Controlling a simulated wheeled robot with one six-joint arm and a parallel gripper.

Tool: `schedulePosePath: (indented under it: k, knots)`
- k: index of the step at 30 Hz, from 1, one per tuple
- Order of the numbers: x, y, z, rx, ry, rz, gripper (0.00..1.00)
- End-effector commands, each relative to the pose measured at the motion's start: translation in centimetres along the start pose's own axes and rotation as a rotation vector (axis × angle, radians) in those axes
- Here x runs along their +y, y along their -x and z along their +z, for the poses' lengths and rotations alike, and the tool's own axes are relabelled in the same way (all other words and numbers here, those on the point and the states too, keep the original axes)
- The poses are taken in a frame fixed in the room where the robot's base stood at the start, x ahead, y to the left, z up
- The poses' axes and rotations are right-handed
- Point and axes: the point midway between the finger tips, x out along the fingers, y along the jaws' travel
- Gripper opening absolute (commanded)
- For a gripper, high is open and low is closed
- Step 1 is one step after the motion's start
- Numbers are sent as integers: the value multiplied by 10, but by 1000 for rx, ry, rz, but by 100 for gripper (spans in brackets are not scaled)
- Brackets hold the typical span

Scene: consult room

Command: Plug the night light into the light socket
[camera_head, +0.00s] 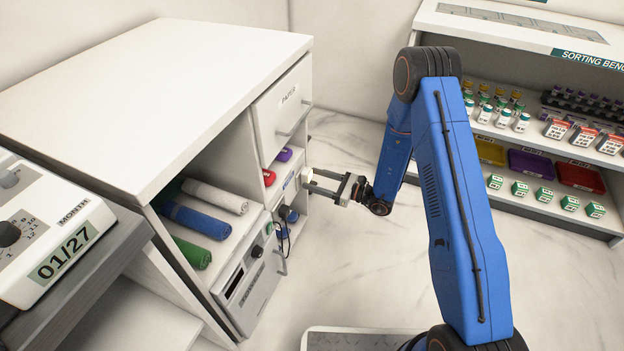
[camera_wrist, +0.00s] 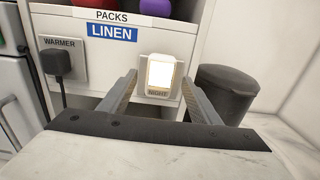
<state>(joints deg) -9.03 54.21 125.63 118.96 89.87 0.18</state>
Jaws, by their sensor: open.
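The night light (camera_wrist: 160,75) is a small pale block with a bright white face and the label NIGHT below it. In the wrist view it sits upright against the cabinet front, below the blue LINEN sign. In the head view it is a small white block (camera_head: 307,174) at my fingertips. My gripper (camera_wrist: 159,82) is open, with one finger on each side of the night light and gaps showing; it also shows in the head view (camera_head: 311,181). No bare light socket is visible; whatever is behind the night light is hidden.
A black plug (camera_wrist: 56,63) with a hanging cord sits in the WARMER socket plate (camera_wrist: 76,72) to the left. A dark bin (camera_wrist: 226,88) stands close on the right. The white cabinet (camera_head: 170,85) holds rolled towels. A sorting bench (camera_head: 540,30) stands at right; floor between is clear.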

Motion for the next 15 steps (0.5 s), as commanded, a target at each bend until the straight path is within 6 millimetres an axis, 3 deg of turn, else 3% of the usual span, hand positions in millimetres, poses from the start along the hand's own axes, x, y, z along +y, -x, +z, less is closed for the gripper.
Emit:
schedulePosePath:
  k: [15]
  knots:
    - [-2, 94, 0, 0, 0, -4, 57]
